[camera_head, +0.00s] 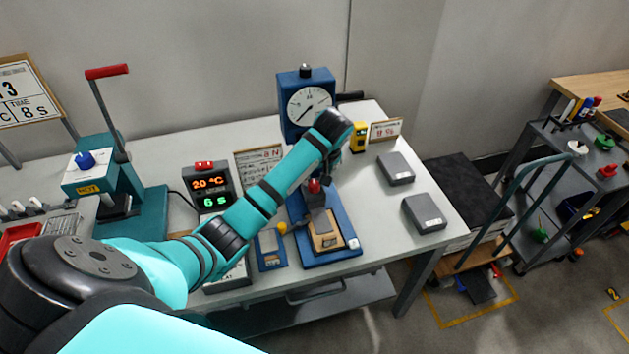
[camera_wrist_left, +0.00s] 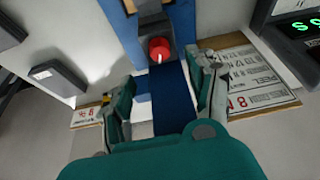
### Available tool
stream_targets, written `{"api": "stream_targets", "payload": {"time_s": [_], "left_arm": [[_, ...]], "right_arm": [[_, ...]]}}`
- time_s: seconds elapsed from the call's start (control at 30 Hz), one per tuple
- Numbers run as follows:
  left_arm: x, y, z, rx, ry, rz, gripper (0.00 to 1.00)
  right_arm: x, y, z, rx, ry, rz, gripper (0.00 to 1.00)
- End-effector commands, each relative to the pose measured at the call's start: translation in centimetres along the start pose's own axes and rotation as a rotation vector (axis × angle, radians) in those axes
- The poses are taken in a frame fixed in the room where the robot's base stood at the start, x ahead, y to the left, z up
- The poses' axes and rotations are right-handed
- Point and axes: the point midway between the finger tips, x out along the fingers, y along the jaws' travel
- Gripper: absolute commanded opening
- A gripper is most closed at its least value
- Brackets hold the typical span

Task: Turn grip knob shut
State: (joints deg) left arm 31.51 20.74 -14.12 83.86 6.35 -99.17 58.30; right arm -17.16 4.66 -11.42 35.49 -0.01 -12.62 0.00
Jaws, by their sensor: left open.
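A blue test stand (camera_head: 322,230) with a round white dial (camera_head: 310,103) stands on the table. A red knob (camera_head: 314,186) sits low on the stand, above a grey and tan plate; it also shows in the left wrist view (camera_wrist_left: 158,48). I take it as the grip knob. My left arm reaches across to the stand in the head view, where its wrist hides part of the column and the fingers cannot be made out. In the wrist view my left gripper (camera_wrist_left: 163,88) is open and empty, the red knob showing beyond and between its fingers. My right gripper is not in view.
A display box (camera_head: 209,186) and a teal press (camera_head: 130,200) with a red-handled lever stand left of the stand. Two grey boxes (camera_head: 396,168) lie to its right. A yellow device (camera_head: 358,137) and a sign (camera_head: 385,129) stand behind. A cart (camera_head: 570,190) is at far right.

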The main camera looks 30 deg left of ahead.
Motion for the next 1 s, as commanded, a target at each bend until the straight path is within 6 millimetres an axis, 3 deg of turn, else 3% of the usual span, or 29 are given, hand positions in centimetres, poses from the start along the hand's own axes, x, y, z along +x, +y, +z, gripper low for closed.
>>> {"api": "stream_targets", "payload": {"time_s": [0.2, 0.4, 0.83, 1.0], "left_arm": [[4.6, -0.1, 0.0, 0.001, -0.002, -0.004, 0.57], [7.5, 0.0, 0.0, 0.001, -0.001, -0.002, 0.57], [8.6, 0.0, 0.0, 0.002, 0.001, 0.001, 0.57], [8.6, 0.0, 0.0, 0.001, 0.001, 0.001, 0.36]], "right_arm": [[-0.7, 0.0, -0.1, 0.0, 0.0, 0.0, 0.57], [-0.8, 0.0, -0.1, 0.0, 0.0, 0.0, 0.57], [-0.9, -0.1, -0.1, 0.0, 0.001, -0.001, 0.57], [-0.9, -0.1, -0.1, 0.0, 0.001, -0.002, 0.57]]}}
